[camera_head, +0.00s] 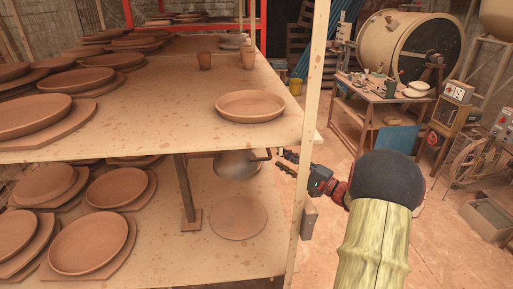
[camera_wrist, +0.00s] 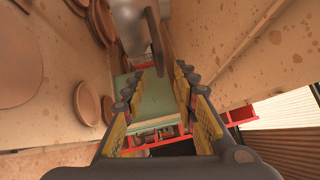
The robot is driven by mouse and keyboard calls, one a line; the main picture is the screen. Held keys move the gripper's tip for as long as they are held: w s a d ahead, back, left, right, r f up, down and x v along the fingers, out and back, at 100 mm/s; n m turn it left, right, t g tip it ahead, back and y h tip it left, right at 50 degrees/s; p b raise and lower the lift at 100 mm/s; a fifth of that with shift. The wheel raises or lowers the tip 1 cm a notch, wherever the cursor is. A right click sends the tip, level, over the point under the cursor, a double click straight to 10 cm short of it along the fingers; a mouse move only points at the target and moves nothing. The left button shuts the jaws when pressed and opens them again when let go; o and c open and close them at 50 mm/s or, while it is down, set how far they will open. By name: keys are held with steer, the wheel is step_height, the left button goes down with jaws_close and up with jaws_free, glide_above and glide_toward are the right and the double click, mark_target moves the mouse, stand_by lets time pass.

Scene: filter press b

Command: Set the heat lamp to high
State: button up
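The heat lamp (camera_head: 236,164) is a silver dome under the upper shelf, above a round clay disc (camera_head: 238,217). Its top is hidden by the shelf edge. A small dark part (camera_head: 262,154) sticks out on its right side, towards my gripper. I cannot read the lamp's setting.
A pale upright post (camera_head: 309,125) stands at the shelf corner, close beside my gripper. The upper shelf (camera_head: 180,117) is just above, with a clay dish (camera_head: 251,105) on it. Stacked clay plates (camera_head: 88,244) fill the lower left. Open floor lies to the right.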

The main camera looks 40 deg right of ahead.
mark_target(268, 150)
steer(key=x, duration=0.7)
steer(key=shift+w+b, duration=0.1)
steer(key=shift+b, duration=0.3)
steer(key=shift+c, duration=0.4)
jaws_close()
steer(key=shift+r, duration=0.15)
